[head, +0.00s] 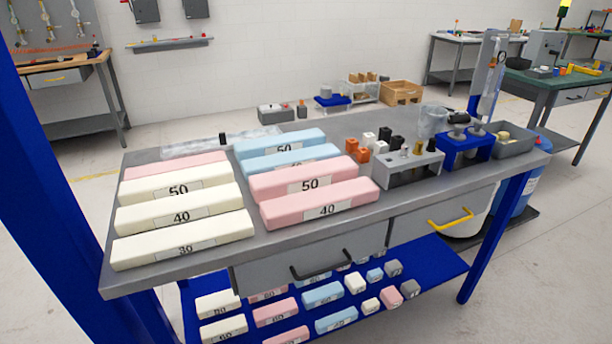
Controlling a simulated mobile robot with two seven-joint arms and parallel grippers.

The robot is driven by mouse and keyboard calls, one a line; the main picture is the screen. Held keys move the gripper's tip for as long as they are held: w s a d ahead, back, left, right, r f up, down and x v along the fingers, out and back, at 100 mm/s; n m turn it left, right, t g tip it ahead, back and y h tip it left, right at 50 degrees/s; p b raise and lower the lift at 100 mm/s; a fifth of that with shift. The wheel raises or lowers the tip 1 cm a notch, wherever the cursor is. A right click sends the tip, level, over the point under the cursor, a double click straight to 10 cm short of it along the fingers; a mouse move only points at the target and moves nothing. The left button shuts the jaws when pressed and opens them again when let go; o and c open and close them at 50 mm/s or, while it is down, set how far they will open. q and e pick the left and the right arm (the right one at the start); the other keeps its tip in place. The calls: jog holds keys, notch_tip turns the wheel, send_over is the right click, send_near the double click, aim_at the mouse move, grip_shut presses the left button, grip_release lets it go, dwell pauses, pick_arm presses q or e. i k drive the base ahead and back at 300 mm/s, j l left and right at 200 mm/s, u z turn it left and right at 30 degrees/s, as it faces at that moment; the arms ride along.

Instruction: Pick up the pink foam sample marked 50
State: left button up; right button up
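The pink foam sample marked 50 (301,178) is a long flat block lying on the grey table, near the middle. A pink foam sample marked 40 (320,203) lies just in front of it. Blue foam samples (280,141) lie just behind it, the rear one marked 50. Cream samples (180,192) marked 50, 40 and 30 lie in a column to its left, with another pink block (174,165) behind them, its label hidden. Neither of my grippers is in view.
The table (425,197) also holds a grey rack (411,168), a blue holder (465,148) and a grey bin (511,139) on the right. A drawer with a black handle (322,268) faces front. Several smaller foam samples lie on the blue lower shelf (437,262).

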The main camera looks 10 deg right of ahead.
aim_at(266, 186)
jog(key=i+l, duration=0.15)
jog(key=l, duration=0.2)
jog(key=i+l, duration=0.15)
jog(key=l, duration=0.2)
jog(key=i+l, duration=0.15)
jog(key=l, duration=0.2)
jog(key=i+l, duration=0.15)
jog(key=l, duration=0.2)
